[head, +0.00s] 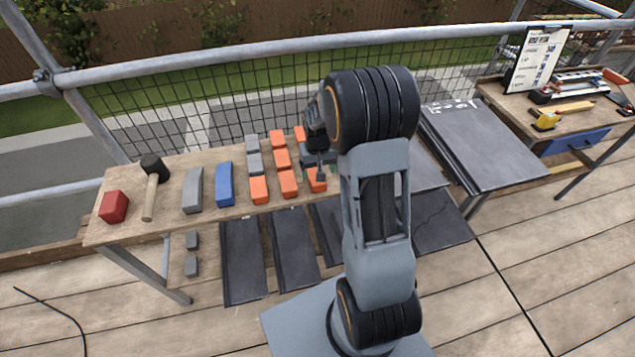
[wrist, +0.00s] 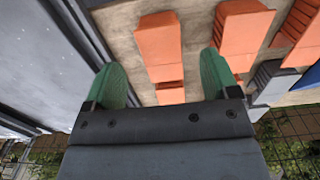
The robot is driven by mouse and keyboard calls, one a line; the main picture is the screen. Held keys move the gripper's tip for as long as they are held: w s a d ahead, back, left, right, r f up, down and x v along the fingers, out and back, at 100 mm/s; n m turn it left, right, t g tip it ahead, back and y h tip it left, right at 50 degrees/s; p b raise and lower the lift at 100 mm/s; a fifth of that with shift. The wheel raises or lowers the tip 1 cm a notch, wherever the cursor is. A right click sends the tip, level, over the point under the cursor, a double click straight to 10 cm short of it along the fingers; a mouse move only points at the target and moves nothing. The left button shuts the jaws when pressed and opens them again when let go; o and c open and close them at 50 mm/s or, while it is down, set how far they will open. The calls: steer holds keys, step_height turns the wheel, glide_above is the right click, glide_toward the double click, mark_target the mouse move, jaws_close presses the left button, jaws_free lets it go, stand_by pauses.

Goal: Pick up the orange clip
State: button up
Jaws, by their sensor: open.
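Several orange clips stand in rows on the wooden bench; one near-row orange clip (head: 317,181) is at the right end, partly behind my gripper (head: 318,158). In the wrist view my gripper (wrist: 165,78) is open, with its two green fingers apart. An orange clip (wrist: 159,47) shows between and beyond the fingertips, with clear space on both sides. Part of another orange clip (wrist: 170,96) shows below it, cut off by the gripper body. Nothing is held. My arm hides part of the bench's right end in the head view.
More orange clips (head: 258,190) (wrist: 240,32) stand close beside. Grey clips (head: 253,160), a blue block (head: 225,184), a grey block (head: 192,190), a mallet (head: 151,188) and a red block (head: 114,206) share the bench (head: 172,221). Dark tiles (head: 487,150) lie at right.

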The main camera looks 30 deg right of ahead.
steer(key=shift+s+f, duration=0.15)
steer(key=shift+f, duration=2.65)
steer(key=c, duration=1.2)
